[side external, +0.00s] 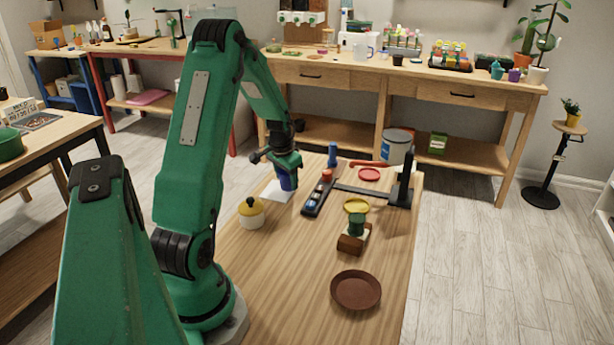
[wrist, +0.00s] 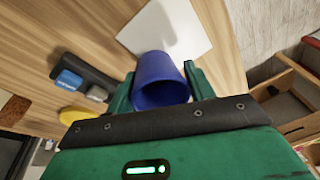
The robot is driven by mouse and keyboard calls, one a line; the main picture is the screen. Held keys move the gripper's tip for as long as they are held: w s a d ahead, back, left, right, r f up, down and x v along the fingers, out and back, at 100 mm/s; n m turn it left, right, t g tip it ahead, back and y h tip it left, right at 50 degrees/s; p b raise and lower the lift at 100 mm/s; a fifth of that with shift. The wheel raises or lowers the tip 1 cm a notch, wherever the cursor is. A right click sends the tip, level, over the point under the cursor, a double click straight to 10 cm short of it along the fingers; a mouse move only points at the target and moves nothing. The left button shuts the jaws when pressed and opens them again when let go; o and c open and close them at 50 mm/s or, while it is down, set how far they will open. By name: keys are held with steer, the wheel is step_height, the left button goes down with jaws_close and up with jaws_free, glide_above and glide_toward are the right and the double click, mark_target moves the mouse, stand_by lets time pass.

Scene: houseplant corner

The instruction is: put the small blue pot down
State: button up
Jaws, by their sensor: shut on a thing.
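The small blue pot (side external: 288,183) is held in my gripper (side external: 287,172) at the far left part of the wooden table. In the wrist view the blue pot (wrist: 160,80) sits between my two green fingers (wrist: 158,74), one on each side, with its open mouth facing the camera. A white square sheet (side external: 274,192) lies on the table under and beside the pot; it also shows in the wrist view (wrist: 190,32). I cannot tell whether the pot's base touches the sheet or hangs just above it.
A white pot with a yellow top (side external: 250,215) stands nearer the camera. The front left tabletop is clear.

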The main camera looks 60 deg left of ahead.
steer(key=shift+f, duration=0.65)
steer(key=shift+f, duration=0.15)
steer(key=o, duration=1)
steer(key=shift+c, duration=0.2)
steer(key=v, duration=1.2)
steer(key=shift+a, duration=0.1)
steer(key=shift+r, duration=0.2)
steer(key=shift+w, duration=0.1)
